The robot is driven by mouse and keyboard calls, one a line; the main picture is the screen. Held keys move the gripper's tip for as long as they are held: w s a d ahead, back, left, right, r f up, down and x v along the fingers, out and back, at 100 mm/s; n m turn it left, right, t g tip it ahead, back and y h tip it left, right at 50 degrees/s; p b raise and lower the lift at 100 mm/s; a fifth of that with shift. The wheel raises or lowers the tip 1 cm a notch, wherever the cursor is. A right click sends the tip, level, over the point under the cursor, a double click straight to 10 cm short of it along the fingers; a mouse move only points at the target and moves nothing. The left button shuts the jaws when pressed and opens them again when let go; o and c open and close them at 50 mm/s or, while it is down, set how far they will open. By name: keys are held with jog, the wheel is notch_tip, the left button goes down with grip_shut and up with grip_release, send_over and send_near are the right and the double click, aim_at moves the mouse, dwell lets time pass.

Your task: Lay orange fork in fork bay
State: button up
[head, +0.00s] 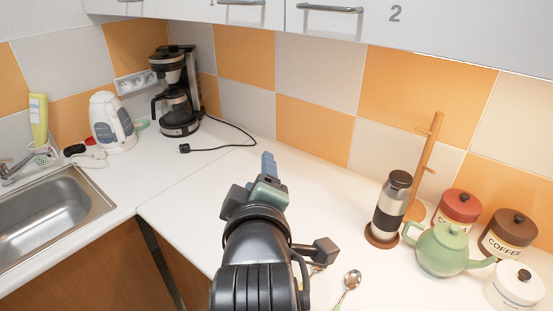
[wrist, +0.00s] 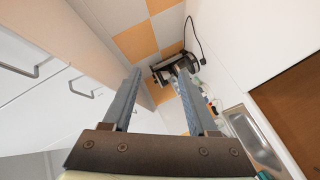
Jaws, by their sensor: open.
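My gripper (head: 268,166) is raised over the counter in the head view, with its fingers pointing away toward the back wall. In the wrist view my gripper (wrist: 159,76) is open, with nothing between its two blue-grey fingers. I cannot make out an orange fork or a fork bay in either view. A metal spoon (head: 350,281) lies on the counter to the right of my arm. Beside it, small items partly hidden by my arm are too unclear to name. My arm hides part of the counter front.
A green teapot (head: 441,250), a pepper mill (head: 391,205), a wooden stand (head: 427,160) and several canisters crowd the right. A coffee maker (head: 176,95), a kettle (head: 111,122) and a sink (head: 50,215) are left. White counter (head: 300,190) beyond my gripper is clear. Cabinets overhang above.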

jog(key=s+d+r+m+t, duration=0.1)
jog(key=s+r+m+t, duration=0.3)
jog(key=r, duration=0.6)
jog(key=s+d+r+m+t, duration=0.1)
jog(key=s+r+m+t, duration=0.3)
jog(key=r, duration=0.6)
jog(key=s+r+m+t, duration=0.4)
jog(key=s+r, duration=0.2)
jog(key=r, duration=0.4)
jog(key=shift+d+r+m+h, duration=0.4)
